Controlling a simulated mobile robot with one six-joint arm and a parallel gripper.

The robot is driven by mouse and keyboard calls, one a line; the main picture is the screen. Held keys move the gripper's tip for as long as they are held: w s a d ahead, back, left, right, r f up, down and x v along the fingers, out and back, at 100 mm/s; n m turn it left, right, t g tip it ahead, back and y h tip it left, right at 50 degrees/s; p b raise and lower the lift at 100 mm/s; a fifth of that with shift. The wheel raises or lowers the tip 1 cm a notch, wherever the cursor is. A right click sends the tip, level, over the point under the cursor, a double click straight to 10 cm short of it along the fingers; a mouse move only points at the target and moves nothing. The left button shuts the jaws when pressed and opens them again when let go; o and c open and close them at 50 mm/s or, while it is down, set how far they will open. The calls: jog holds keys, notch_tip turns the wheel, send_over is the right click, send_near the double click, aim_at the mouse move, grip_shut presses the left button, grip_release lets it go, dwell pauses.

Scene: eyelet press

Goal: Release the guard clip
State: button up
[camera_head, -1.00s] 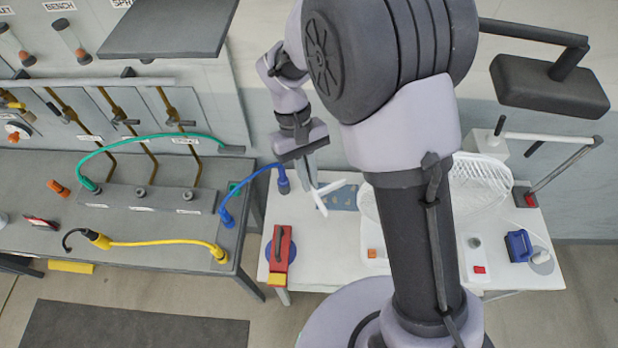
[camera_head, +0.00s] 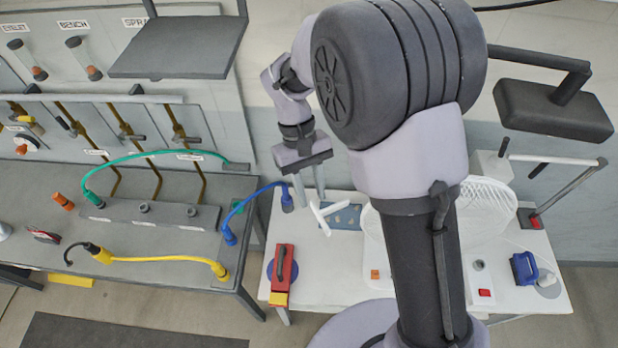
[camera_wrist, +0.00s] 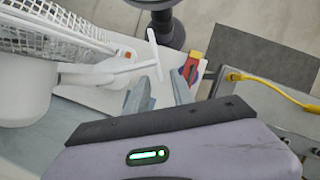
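My gripper (camera_head: 311,198) hangs over the left back part of the white table (camera_head: 330,284), with its two fingers apart. In the wrist view, my gripper (camera_wrist: 159,77) also shows open, with nothing between the fingertips that I can make out as held. A white T-shaped handle (camera_head: 324,217) is close to the fingertips. It also shows in the wrist view (camera_wrist: 154,50) just beyond them; contact cannot be told. The white mesh guard (camera_head: 487,205) stands to the right, partly hidden by my arm. I cannot make out a clip for certain.
A red tool with a yellow end (camera_head: 282,272) lies at the table's front left. A blue block (camera_head: 523,268) and red button (camera_head: 484,293) are at the right. The grey bench (camera_head: 160,268) with green, blue and yellow hoses is at left.

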jog(key=v, duration=1)
jog(key=shift+r+p, duration=0.2)
jog(key=shift+p, duration=0.25)
